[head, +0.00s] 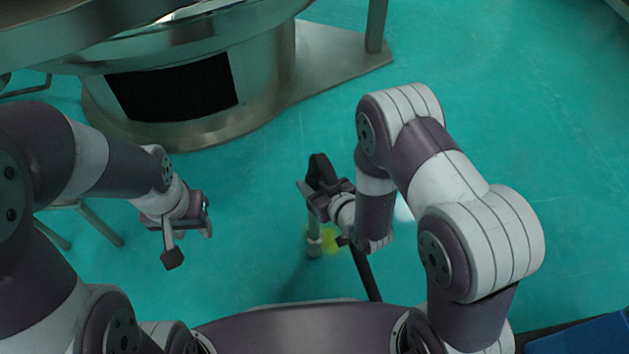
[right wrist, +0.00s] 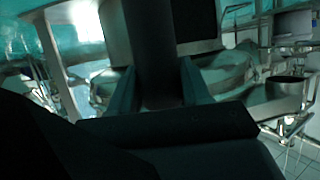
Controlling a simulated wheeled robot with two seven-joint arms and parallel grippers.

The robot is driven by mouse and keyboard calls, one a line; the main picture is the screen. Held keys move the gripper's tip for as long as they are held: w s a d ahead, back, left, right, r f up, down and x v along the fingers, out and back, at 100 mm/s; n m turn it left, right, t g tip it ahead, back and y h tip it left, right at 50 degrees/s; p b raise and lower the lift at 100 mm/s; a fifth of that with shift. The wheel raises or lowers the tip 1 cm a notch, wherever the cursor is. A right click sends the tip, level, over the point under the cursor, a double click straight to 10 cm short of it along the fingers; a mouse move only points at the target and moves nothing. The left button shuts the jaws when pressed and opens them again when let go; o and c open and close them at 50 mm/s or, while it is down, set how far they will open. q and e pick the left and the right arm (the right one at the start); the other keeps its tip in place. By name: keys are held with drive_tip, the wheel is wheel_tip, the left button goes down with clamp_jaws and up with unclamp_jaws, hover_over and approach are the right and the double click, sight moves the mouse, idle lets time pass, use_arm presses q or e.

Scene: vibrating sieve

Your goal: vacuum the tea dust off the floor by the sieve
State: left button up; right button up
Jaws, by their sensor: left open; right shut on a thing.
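My right gripper (head: 322,196) is shut on the dark handle of the vacuum wand (head: 319,170). The wrist view shows the dark handle (right wrist: 150,60) between the two fingers (right wrist: 160,92). A grey tube (head: 314,236) runs down below the gripper, and a black hose (head: 364,272) trails toward my base. A yellow-green patch of tea dust (head: 330,238) lies on the floor right by the tube. The tube's lower end is hard to make out. My left gripper (head: 188,240) is open and empty, left of the dust. The steel sieve (head: 265,90) stands at the upper left.
The sieve's round base has a dark opening (head: 172,92) and a flat steel plate (head: 340,62) reaching right. Thin metal legs (head: 98,222) stand at the left. A blue object (head: 590,337) is at the bottom right corner. The green floor (head: 540,110) is clear at right.

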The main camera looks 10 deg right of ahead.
drive_tip(key=w+d, duration=0.1)
drive_tip(key=w, duration=0.7)
drive_tip(key=shift+d+b, duration=0.2)
drive_tip(key=shift+b, duration=0.2)
drive_tip(key=shift+w, duration=0.1)
idle(0.4)
drive_tip(key=s+d+p, duration=0.2)
drive_tip(key=s+d, duration=0.2)
drive_tip(key=s, duration=0.2)
drive_tip(key=shift+s, duration=0.25)
drive_tip(key=shift+w, duration=0.1)
idle(0.6)
